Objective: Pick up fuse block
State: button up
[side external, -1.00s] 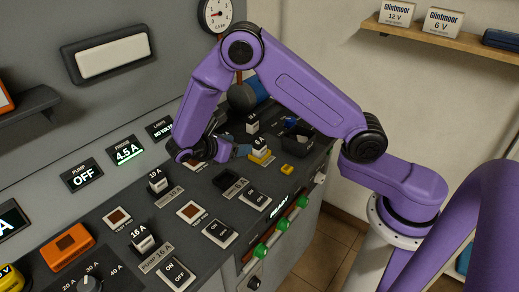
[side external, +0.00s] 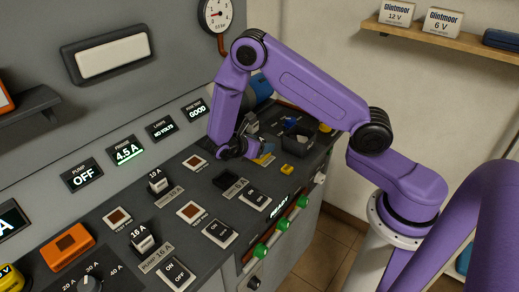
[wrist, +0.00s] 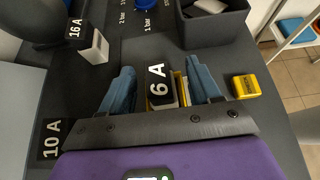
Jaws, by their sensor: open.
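A fuse block marked 6 A (wrist: 158,85) stands between my two finger tips in the wrist view, with a yellow piece (wrist: 180,88) beside it. My gripper (wrist: 162,82) is open, its blue fingers on either side of the block with gaps showing. In the side view my gripper (side external: 262,150) is low over the panel and largely hides this block. Other fuse blocks are marked 16 A (wrist: 97,45) and 10 A (wrist: 52,138) in the wrist view. The side view also shows a 10 A block (side external: 158,184) and a 16 A block (side external: 143,240) nearer the camera.
A small yellow block (wrist: 245,86) lies right of my right finger. A dark open bin (wrist: 212,35) and a blue knob (wrist: 146,3) stand beyond. Rocker switches (side external: 254,198) and green-handled parts (side external: 261,250) line the panel's front side.

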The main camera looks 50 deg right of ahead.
grip_shut()
dwell(0.3)
